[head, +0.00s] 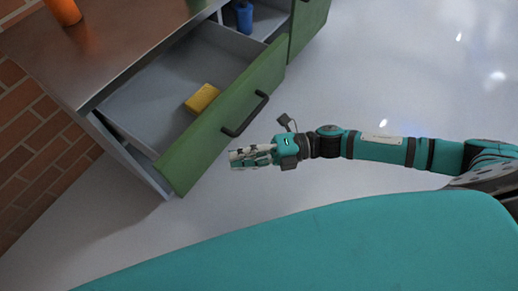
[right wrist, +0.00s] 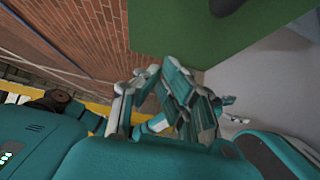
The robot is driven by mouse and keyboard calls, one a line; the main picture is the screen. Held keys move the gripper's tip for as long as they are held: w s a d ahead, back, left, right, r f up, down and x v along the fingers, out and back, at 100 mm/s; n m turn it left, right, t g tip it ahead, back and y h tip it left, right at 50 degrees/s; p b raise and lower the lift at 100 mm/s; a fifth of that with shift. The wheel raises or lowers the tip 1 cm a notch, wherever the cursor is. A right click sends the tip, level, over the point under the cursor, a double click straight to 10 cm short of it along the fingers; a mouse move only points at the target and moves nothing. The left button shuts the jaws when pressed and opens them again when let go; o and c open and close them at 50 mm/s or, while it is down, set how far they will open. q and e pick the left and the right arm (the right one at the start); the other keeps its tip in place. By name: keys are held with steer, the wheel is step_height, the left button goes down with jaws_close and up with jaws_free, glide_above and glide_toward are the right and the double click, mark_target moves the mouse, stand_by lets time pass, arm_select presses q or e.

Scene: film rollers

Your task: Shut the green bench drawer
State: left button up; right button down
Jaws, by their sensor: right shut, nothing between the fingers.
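The green bench drawer (head: 225,122) stands pulled out from the bench in the head view, with its dark bar handle (head: 245,114) on the front. A yellow block (head: 202,98) lies inside it. My right gripper (head: 234,158) is shut and empty. In the picture it is just below and to the right of the drawer front, near the handle's lower end. I cannot tell whether it touches the front. In the right wrist view the gripper (right wrist: 165,95) shows with a green panel (right wrist: 190,25) beyond it. My left gripper is not in view.
The bench top (head: 110,40) bears an orange object (head: 64,10). A second green front (head: 308,22) is beside the drawer, with a blue item (head: 244,17) in an opening there. A brick wall (head: 35,140) is at left. Grey floor (head: 400,80) on the right is clear.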

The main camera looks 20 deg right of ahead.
mark_target(195, 153)
steer(key=w+a, duration=0.1)
steer(key=a, duration=0.1)
steer(key=w+a, duration=0.2)
steer(key=shift+w+a, duration=0.3)
steer(key=shift+a, duration=0.05)
steer(key=shift+w, duration=0.1)
